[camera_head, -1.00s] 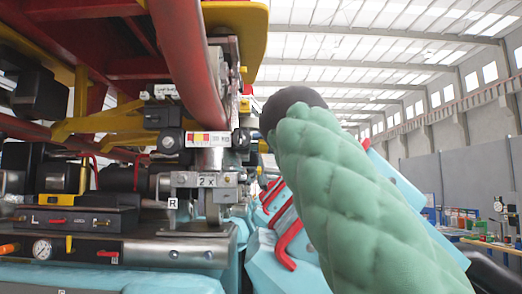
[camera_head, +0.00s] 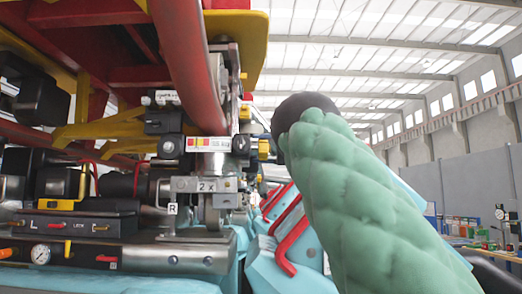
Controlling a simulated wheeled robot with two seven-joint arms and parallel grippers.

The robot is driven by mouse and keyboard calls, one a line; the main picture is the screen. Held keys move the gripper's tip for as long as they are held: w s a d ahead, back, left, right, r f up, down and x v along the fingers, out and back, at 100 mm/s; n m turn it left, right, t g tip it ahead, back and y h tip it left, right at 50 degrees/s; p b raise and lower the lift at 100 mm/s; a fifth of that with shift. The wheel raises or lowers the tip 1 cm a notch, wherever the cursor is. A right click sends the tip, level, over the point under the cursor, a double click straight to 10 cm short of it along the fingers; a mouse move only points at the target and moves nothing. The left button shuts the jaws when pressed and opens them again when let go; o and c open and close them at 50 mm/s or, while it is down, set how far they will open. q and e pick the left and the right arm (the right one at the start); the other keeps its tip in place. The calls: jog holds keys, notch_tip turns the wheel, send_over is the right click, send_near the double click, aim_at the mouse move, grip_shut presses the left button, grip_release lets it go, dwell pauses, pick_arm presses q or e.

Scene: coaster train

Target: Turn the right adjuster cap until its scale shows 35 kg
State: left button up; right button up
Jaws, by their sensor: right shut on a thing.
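A white scale plate (camera_head: 207,144) with red and yellow squares sits under the red tube; its print looks like 55 kg, but it is small and blurred. A dark round cap (camera_head: 170,146) is at its left end. Another dark cap (camera_head: 241,142) is at its right end. My right gripper (camera_head: 257,145) is at this right cap and shut on it; the fingers are small and mostly hidden beyond my green-sleeved arm. An R tag (camera_head: 172,208) and a 2 x tag (camera_head: 206,185) are below. My left gripper is not in view.
The red tube (camera_head: 188,65) and yellow frame (camera_head: 105,130) hang close above. A steel bench with a pressure gauge (camera_head: 40,254) is at lower left. Light-blue seats with red handles (camera_head: 291,245) stand right of the mechanism. A hall wall (camera_head: 462,180) is far right.

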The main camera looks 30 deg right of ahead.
dwell(0.5)
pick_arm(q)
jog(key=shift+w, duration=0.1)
pick_arm(e)
jog(key=o, duration=1)
jog(key=shift+w, duration=0.1)
jog(key=shift+d, duration=0.1)
jog(key=shift+s+d, duration=0.15)
jog(key=shift+s, duration=0.05)
pick_arm(q)
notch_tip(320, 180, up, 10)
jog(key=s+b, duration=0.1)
jog(key=b, duration=0.1)
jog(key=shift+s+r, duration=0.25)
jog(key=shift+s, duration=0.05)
pick_arm(e)
jog(key=shift+v, duration=3.65)
jog(key=shift+w, duration=0.1)
